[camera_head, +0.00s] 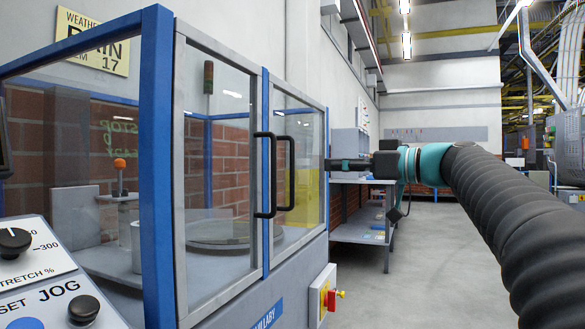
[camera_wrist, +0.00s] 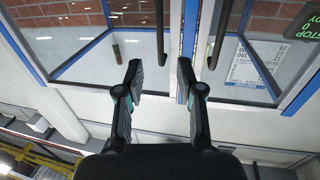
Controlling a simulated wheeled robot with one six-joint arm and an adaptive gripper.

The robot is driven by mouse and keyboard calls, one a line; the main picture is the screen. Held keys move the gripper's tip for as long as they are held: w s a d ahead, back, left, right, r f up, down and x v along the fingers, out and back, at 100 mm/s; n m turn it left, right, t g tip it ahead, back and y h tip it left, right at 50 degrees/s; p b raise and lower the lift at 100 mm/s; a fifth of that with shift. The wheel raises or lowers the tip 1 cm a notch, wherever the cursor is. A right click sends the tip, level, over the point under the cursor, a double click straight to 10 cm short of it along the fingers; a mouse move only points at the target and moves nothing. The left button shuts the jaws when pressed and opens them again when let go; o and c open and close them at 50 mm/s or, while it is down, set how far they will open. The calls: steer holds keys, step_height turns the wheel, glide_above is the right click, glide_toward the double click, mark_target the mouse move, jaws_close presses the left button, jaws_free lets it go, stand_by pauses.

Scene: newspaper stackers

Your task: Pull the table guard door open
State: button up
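The guard has two glass doors in grey frames, a left door (camera_head: 222,120) and a right door (camera_head: 307,215), and both look shut. Each has a black vertical bar handle, the left handle (camera_head: 262,172) and the right handle (camera_head: 290,172), side by side at the seam. My gripper (camera_head: 332,165) is to the right of the handles, pointing at the guard. In the wrist view my gripper (camera_wrist: 160,82) is open and empty. There one handle (camera_wrist: 160,32) lies ahead of the gap between the fingers and the other handle (camera_wrist: 218,32) lies right of the right finger. Neither finger visibly touches a handle.
A blue corner post (camera_head: 156,160) and a control panel with knobs (camera_head: 40,270) stand at the left. A yellow and red switch (camera_head: 325,295) sticks out below the right door. A grey bench (camera_head: 360,232) stands behind my arm. The floor (camera_head: 450,265) looks clear.

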steer(key=p+x, duration=0.1)
steer(key=x, duration=1.1)
steer(key=shift+p, duration=0.35)
jaws_close()
